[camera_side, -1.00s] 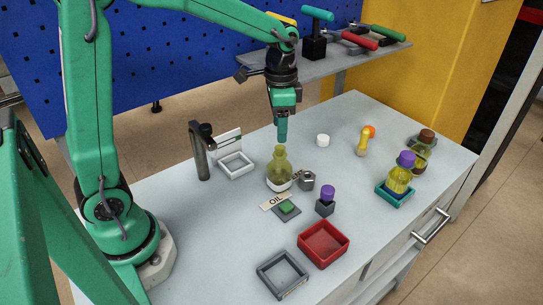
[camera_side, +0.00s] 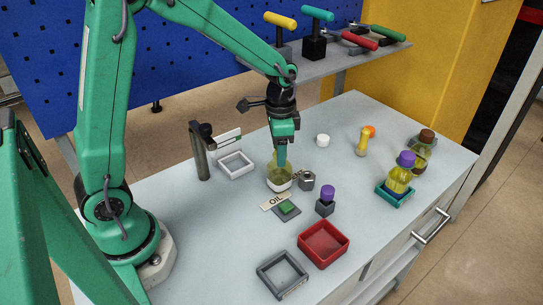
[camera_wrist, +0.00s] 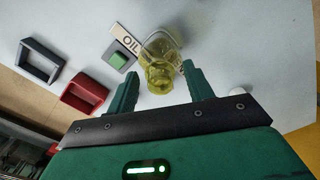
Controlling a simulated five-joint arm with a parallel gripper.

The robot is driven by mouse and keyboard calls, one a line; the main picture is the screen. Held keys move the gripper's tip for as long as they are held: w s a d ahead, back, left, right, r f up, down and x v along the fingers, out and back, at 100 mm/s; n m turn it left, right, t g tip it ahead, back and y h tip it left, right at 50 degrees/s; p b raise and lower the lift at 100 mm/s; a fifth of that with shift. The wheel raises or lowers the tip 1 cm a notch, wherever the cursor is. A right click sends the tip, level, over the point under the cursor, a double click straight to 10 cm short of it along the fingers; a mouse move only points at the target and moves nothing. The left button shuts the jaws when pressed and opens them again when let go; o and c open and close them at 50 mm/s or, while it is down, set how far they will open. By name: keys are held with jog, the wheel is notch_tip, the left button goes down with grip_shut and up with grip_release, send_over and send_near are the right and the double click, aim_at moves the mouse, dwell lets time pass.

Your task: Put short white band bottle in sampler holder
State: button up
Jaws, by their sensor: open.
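The short bottle (camera_side: 279,183) of yellow-green liquid with a white band low on its body stands upright on the grey table. My gripper (camera_side: 282,160) is open and points down over it, its fingers at the height of the neck. In the wrist view the bottle (camera_wrist: 160,50) lies between the two fingertips of my gripper (camera_wrist: 160,72), with a gap visible on the right. No holder is clearly labelled sampler. The candidates are an empty white square frame (camera_side: 249,157) with a sign behind it, an empty red tray (camera_side: 345,240) and an empty grey frame (camera_side: 262,272).
An OIL sign (camera_side: 275,201) and green-topped pad (camera_side: 287,209) lie in front of the bottle. A metal nut-like piece (camera_side: 307,183) is close at its right. A dark post (camera_side: 198,155) stands left. A purple-capped bottle (camera_side: 400,176) sits in a teal holder (camera_side: 381,194).

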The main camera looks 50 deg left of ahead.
jog(key=shift+f, duration=0.75)
grip_shut()
